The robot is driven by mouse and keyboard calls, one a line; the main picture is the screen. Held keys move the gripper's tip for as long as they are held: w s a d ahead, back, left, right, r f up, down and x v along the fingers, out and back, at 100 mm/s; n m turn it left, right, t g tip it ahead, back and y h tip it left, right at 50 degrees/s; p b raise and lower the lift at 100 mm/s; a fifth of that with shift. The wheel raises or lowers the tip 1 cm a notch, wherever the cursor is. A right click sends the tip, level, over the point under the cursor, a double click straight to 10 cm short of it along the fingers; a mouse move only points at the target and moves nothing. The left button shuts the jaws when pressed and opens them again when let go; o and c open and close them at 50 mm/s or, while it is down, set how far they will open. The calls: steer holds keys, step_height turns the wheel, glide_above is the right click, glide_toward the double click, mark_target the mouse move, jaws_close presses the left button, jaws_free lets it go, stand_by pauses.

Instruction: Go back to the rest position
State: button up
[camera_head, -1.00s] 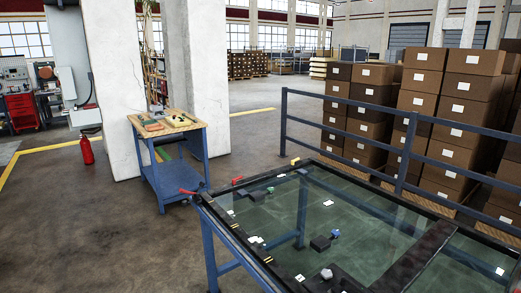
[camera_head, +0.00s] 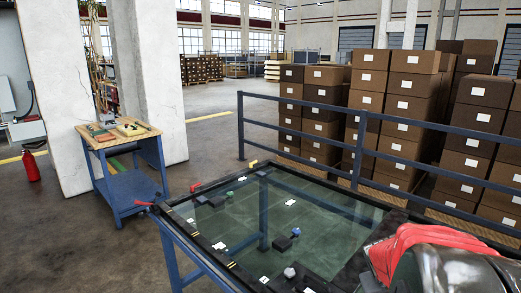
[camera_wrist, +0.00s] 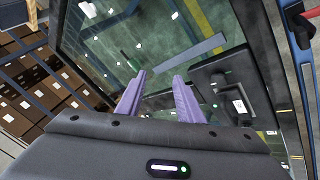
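My gripper (camera_wrist: 159,82) shows in the wrist view with its two purple fingers apart and nothing between them. It is over the glass-topped trolley, whose dark frame (camera_wrist: 68,28) and glass fill much of that view; I cannot tell the height. In the head view a red and grey part, which looks like my arm (camera_head: 425,255), is at the lower right, over the trolley's near right part. The gripper fingers are not visible there. The trolley's glass top (camera_head: 315,215) carries small dark blocks (camera_head: 282,243) and white labels.
A blue workbench (camera_head: 125,185) with a wooden top stands left of the trolley. A blue railing (camera_head: 300,130) and stacked cardboard boxes (camera_head: 405,120) are behind it. A red extinguisher (camera_head: 31,167) stands at the far left. Open floor (camera_head: 70,250) lies at the lower left.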

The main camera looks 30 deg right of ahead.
steer(key=a+r+n+t+y, duration=0.1)
steer(key=a+r+y, duration=0.1)
steer(key=a, duration=1)
steer(key=w+a+r+n+t+y, duration=0.1)
steer(key=a+r, duration=0.3)
steer(key=a, duration=0.9)
steer(key=a+r+n+t+y, duration=0.1)
steer(key=a+r+n+y, duration=0.2)
steer(key=a, duration=1)
steer(key=shift+w+a+r+t, duration=0.15)
steer(key=shift+w+r+t, duration=0.2)
steer(key=shift+r, duration=0.25)
steer(key=shift+s, duration=0.1)
